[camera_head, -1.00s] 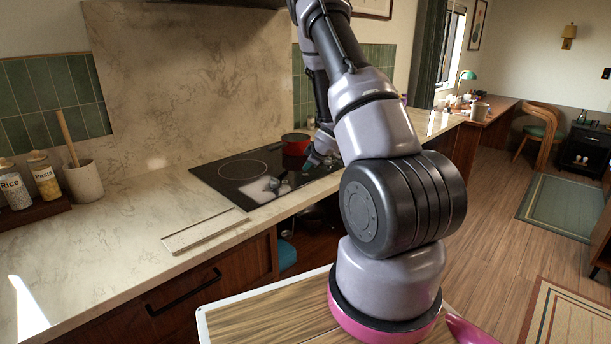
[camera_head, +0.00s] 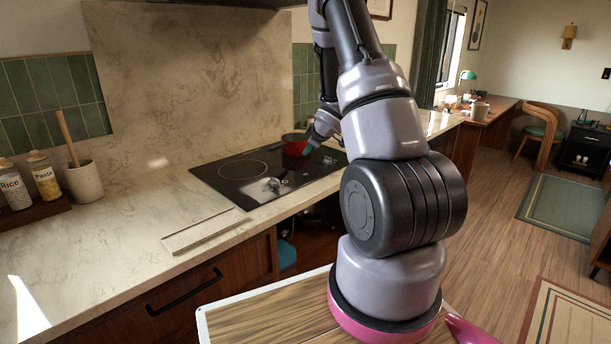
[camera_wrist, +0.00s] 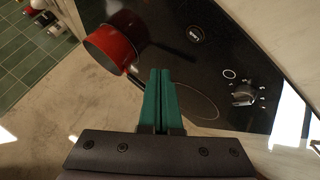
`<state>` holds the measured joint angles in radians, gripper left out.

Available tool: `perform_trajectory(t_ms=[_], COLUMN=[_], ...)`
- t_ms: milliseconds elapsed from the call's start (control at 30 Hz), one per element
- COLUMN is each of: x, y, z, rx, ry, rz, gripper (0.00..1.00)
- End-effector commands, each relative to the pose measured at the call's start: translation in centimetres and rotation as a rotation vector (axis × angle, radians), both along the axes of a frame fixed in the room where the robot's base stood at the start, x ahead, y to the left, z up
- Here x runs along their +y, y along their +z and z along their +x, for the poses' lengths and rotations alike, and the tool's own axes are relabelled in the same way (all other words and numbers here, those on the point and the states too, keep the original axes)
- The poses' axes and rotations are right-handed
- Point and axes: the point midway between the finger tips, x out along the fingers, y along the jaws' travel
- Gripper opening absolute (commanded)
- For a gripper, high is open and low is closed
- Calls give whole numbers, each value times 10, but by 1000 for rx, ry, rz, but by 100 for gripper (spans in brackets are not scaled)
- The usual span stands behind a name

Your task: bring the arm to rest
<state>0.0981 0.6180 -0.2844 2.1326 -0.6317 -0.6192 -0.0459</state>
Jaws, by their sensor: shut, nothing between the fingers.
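My gripper (camera_head: 309,149) is at the end of my raised arm, above the far right part of the black cooktop. In the wrist view my gripper (camera_wrist: 159,75) shows its two green fingers pressed together with nothing between them. A red pot (camera_head: 294,144) with a dark inside stands at the back right of the cooktop (camera_head: 222,190). The pot also shows in the wrist view (camera_wrist: 112,46), just left of and beyond the fingertips. I cannot tell the exact gap between fingers and pot.
A flat light board (camera_head: 204,231) lies on the marble counter (camera_head: 110,235) in front of the cooktop. A utensil crock (camera_head: 84,182) and jars marked Rice (camera_head: 15,188) and Pasta (camera_head: 45,180) stand at the left. Wooden floor (camera_head: 490,220) is open at the right.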

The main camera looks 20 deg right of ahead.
Motion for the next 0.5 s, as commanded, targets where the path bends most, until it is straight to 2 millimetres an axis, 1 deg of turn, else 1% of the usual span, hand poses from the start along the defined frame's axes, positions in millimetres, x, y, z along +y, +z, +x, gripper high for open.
perform_trajectory(t_ms=[367,433,500], x=[0,0,0], y=[0,4,16], z=[0,0,0], rx=[0,-3,-10], ry=[0,-8,-34], rz=[0,2,7], gripper=[0,0,0])
